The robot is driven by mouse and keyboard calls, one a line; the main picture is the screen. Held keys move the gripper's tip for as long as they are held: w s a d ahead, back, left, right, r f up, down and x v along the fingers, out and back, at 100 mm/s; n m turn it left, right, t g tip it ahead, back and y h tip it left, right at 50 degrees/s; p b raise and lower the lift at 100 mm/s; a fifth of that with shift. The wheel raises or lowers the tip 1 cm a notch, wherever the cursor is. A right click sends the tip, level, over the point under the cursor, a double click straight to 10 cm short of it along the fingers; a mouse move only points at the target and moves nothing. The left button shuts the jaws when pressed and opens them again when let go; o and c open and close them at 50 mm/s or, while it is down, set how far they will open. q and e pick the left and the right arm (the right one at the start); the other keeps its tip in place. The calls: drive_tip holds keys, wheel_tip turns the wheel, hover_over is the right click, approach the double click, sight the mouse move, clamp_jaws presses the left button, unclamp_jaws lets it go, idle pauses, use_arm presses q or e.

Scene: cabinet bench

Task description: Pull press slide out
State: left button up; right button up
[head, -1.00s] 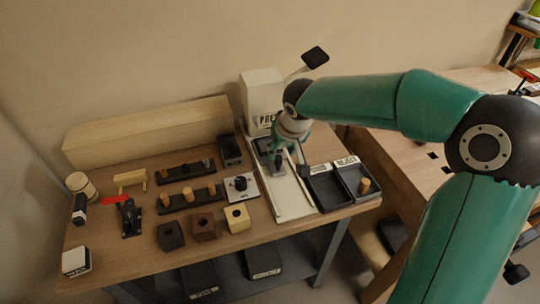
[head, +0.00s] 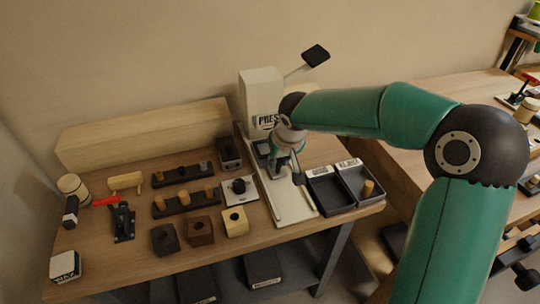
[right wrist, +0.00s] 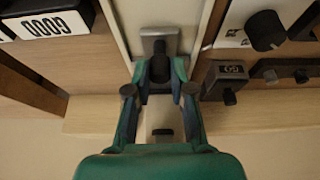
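The white press (head: 262,92) stands at the back of the bench with a black-ended lever at its upper right. Its pale slide track (head: 292,207) runs from the press toward the front edge. My right gripper (head: 286,172) is low over the track, just in front of the press, and hides part of the slide. In the right wrist view, the slide's grey plate (right wrist: 172,36) carries a black knob (right wrist: 158,66). My right gripper (right wrist: 160,82) is open, with its two fingers spread on either side of the knob; contact cannot be told. My left gripper is not in view.
Two dark trays stand right of the track, including the right tray (head: 371,194) holding a wooden peg. Left of the track are a knob box (head: 238,190), several blocks, peg racks and a red-handled clamp (head: 122,219). A long wooden beam (head: 145,135) lies at the back.

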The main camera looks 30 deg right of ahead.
drive_tip(key=shift+c, duration=0.9)
drive_tip(key=shift+s+a+r+g+p, duration=0.1)
drive_tip(key=shift+s+g+p, duration=0.1)
drive_tip(key=shift+s+p, duration=0.25)
drive_tip(key=shift+s+a+r+g+p, duration=0.1)
drive_tip(key=shift+s+g+p, duration=0.15)
drive_tip(key=shift+p, duration=0.3)
drive_tip(key=shift+s+a+f+g+y+p, duration=0.15)
drive_tip(key=shift+s+g+p, duration=0.1)
drive_tip(key=shift+s+p, duration=0.25)
drive_tip(key=shift+s+a+g+y+p, duration=0.1)
drive_tip(key=shift+s+g+y+p, duration=0.1)
drive_tip(key=shift+s+p, duration=0.25)
drive_tip(key=shift+s+f, duration=0.1)
drive_tip(key=shift+s, duration=0.05)
